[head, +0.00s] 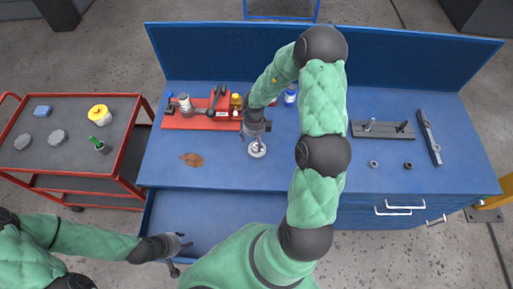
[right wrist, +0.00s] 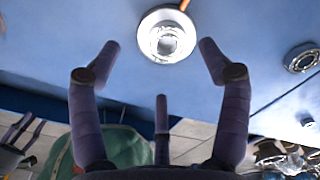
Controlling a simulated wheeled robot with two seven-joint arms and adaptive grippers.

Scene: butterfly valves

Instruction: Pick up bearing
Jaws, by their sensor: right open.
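A round silver-white part (head: 257,151) that looks like the bearing sits on the blue workbench, with a shiny metal centre. In the right wrist view, the bearing (right wrist: 147,38) lies just beyond the spread fingertips, between them and apart from them. My right gripper (head: 256,134) is open and empty, pointing down right by the bearing and partly overlapping it in the head view. The right gripper (right wrist: 160,62) shows its spread fingers in the wrist view. My left gripper (head: 181,254) is open and empty, low at the left by the bench's open drawer.
A red fixture (head: 190,119) with clamps stands behind left on the workbench (head: 220,172). A dark plate with pins (head: 382,131), a grey bar (head: 428,137) and two small rings (head: 374,164) lie right. A red cart (head: 68,130) with several parts stands left.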

